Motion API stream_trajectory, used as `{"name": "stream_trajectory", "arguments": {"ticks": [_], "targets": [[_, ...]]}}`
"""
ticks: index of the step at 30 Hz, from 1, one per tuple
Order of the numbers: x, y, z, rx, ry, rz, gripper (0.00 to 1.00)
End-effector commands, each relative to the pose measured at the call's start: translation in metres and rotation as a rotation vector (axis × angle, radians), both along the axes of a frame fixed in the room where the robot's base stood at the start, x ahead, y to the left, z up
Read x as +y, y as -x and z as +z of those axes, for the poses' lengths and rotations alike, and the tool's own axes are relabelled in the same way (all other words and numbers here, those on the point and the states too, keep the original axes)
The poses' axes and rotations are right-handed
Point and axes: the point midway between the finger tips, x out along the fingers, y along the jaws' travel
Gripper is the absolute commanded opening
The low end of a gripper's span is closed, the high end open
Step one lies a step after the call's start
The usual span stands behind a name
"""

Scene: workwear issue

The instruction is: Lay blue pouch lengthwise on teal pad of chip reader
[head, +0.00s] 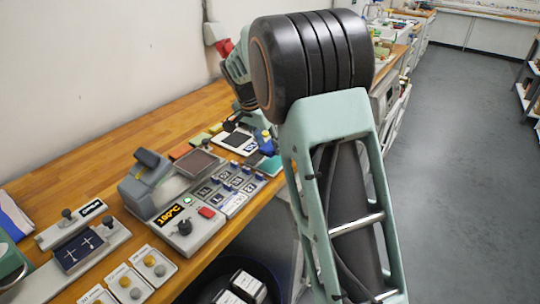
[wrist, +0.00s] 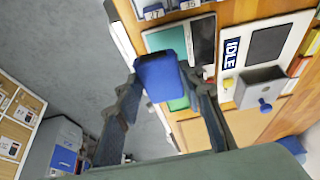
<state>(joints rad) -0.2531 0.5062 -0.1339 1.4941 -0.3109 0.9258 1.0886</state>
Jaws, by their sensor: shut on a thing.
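The blue pouch (wrist: 158,77) is between the fingers of my gripper (wrist: 160,86) in the wrist view, and the gripper is shut on it. The teal pad (wrist: 166,40) lies just beyond the pouch in that view, beside a dark panel (wrist: 203,40). The pouch overlaps the pad's near edge in the picture; I cannot tell its height above it. In the head view part of the teal pad (head: 270,166) shows at the bench's front edge. My arm hides most of the gripper there.
A white device marked IDLE (wrist: 232,55) with a dark plate and a grey box (wrist: 262,86) stand right of the pad. A green item (wrist: 178,103) lies partly under the pouch in view. A heat press (head: 175,190) and several labelled tiles fill the bench. Floor lies beyond the edge.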

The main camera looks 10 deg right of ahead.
Motion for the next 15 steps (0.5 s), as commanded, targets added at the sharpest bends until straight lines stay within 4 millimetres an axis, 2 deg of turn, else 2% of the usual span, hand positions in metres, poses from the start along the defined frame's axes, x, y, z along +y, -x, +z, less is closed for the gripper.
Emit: {"name": "stream_trajectory", "arguments": {"ticks": [1, 6, 15], "targets": [[-0.003, -0.007, -0.012, 0.006, 0.000, -0.002, 0.12], [-0.008, -0.025, -0.034, 0.003, 0.001, -0.001, 0.12], [-0.012, -0.037, -0.051, 0.004, 0.000, 0.000, 0.12]]}}
